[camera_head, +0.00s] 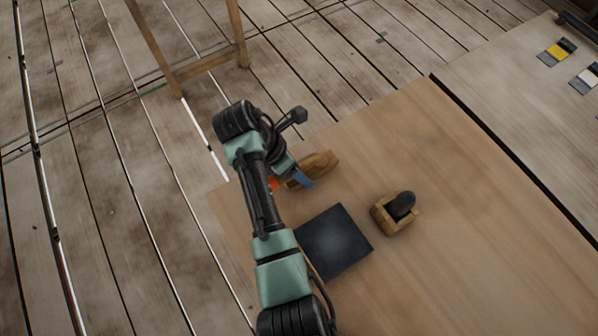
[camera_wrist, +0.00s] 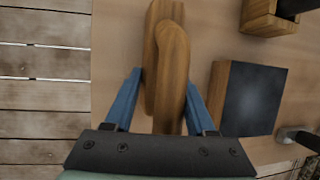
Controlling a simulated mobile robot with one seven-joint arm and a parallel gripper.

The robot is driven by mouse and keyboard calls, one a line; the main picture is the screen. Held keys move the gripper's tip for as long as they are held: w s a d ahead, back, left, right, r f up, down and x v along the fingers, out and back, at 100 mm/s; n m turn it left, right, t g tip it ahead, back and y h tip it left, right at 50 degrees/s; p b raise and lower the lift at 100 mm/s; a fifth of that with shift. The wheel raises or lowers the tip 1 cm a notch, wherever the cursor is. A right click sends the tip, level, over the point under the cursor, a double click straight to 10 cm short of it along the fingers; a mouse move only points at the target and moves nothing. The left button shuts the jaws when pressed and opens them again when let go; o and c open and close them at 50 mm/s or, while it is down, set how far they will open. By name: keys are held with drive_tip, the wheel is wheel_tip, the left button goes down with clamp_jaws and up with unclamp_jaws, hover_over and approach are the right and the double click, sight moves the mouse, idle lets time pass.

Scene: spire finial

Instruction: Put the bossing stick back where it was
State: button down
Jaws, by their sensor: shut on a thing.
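The wooden bossing stick (camera_wrist: 172,75) is between the two blue fingers of my gripper (camera_wrist: 163,88) in the wrist view, and the gripper is shut on it. In the head view the stick (camera_head: 318,165) shows as a brown wooden piece beyond my gripper (camera_head: 292,182), near the table's far left edge. A second wooden shape lies right beside or under the stick in the wrist view; I cannot tell whether it is a separate piece. My arm and gripper hide part of the stick in the head view. Whether the stick touches the table is unclear.
A dark-topped square block (camera_head: 334,242) sits on the wooden table (camera_head: 470,220), right of my arm. Beyond it stands a small wooden box (camera_head: 384,218) holding a black rounded object (camera_head: 402,205). A grey metal tool (camera_wrist: 296,133) shows in the wrist view.

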drive_tip(key=shift+f, duration=0.8)
drive_tip(key=shift+f, duration=0.15)
drive_tip(key=shift+c, duration=1.1)
unclamp_jaws()
drive_tip(key=p+v, duration=0.3)
drive_tip(key=v, duration=0.9)
drive_tip(key=shift+s+a, duration=0.1)
